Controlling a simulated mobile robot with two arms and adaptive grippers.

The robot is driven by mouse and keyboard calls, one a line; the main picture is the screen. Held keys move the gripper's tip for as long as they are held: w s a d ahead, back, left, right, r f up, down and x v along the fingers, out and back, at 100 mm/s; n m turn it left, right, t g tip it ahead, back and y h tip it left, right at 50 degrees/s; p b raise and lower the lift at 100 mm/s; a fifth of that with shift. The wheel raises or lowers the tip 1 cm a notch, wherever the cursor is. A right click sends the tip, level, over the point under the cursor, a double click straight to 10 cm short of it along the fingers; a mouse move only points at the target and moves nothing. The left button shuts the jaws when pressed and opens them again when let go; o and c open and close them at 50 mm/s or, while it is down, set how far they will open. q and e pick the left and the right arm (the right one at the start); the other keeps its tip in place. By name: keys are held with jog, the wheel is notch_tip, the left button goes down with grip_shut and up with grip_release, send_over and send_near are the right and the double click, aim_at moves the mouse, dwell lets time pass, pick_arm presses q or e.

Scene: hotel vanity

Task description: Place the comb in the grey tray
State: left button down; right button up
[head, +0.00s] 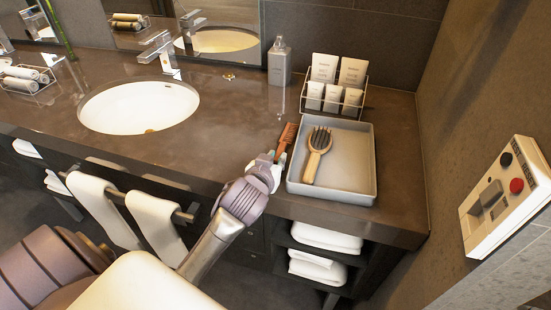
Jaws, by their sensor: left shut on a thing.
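The grey tray (362,176) sits on the right part of the dark counter. A wooden hairbrush with dark bristles (317,155) lies inside it, along the left side. A reddish-brown comb (288,134) shows at the tip of my left gripper (277,159), just outside the tray's left wall. My left gripper is shut on the comb, and its fingers hide the comb's lower part. I cannot tell whether the comb touches the counter. My right gripper is not in view.
A wire rack with white toiletry tubes (334,94) stands behind the tray, with a grey bottle (279,62) to its left. The sink (138,107) and faucet (160,50) are at left. A wall-mounted box (508,196) is at right. The tray's right half is empty.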

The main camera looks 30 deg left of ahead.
pick_arm(q)
jog(key=shift+f, duration=0.35)
